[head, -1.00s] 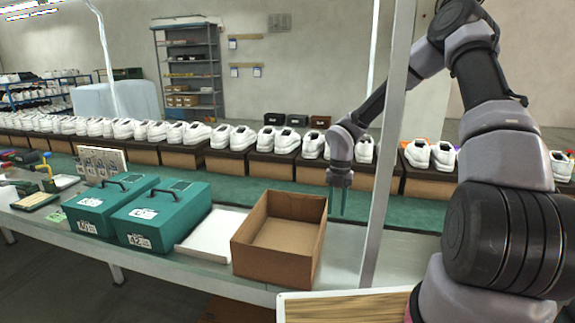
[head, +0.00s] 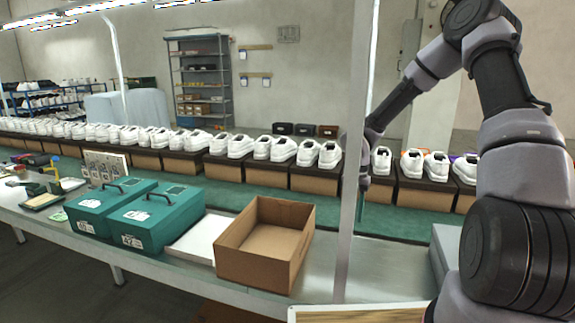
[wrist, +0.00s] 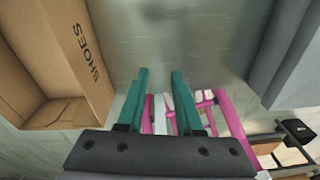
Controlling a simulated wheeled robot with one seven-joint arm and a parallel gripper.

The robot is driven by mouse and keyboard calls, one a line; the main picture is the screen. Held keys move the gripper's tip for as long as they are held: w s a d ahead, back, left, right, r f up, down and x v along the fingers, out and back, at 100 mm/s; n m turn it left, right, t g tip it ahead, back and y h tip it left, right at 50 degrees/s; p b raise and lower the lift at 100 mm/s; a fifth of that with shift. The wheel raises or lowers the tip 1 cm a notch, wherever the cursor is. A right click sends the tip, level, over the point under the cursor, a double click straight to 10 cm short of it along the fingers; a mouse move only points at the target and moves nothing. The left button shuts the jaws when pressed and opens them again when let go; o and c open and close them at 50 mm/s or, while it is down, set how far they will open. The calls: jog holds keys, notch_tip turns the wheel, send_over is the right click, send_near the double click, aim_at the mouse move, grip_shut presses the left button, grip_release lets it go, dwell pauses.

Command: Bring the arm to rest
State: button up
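My arm reaches in from the right in the head view, bent over the bench. My gripper (head: 364,182) hangs above the bench, right of the open cardboard box, and is partly hidden by the upright metal post. In the wrist view its two teal fingers (wrist: 160,72) stand apart with nothing between them, so it is open and empty. The cardboard box (head: 232,262) is open and looks empty; it also shows at the left of the wrist view (wrist: 92,62).
The metal post (head: 352,200) stands close to my gripper. Two teal boxes (head: 160,225) and a white lid (head: 195,240) lie left of the cardboard box. White shoes (head: 283,150) on dark-topped boxes line the belt behind. A grey block (head: 447,250) stands at right. The metal bench (head: 375,270) between is clear.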

jog(key=s+d+r+m+t+h, duration=0.1)
jog(key=s+d+r+m, duration=0.25)
jog(key=r+m, duration=0.6)
jog(key=s+d+r+m+t+h, duration=0.15)
jog(key=s+r+m, duration=0.45)
jog(key=r, duration=0.6)
jog(key=s+r+m+t+y, duration=0.4)
jog(key=s+r+m+t, duration=0.2)
jog(key=s+r+m, duration=0.7)
jog(key=a+r+m, duration=0.1)
jog(key=m, duration=0.5)
jog(key=shift+s+r, duration=0.35)
jog(key=shift+s, duration=0.05)
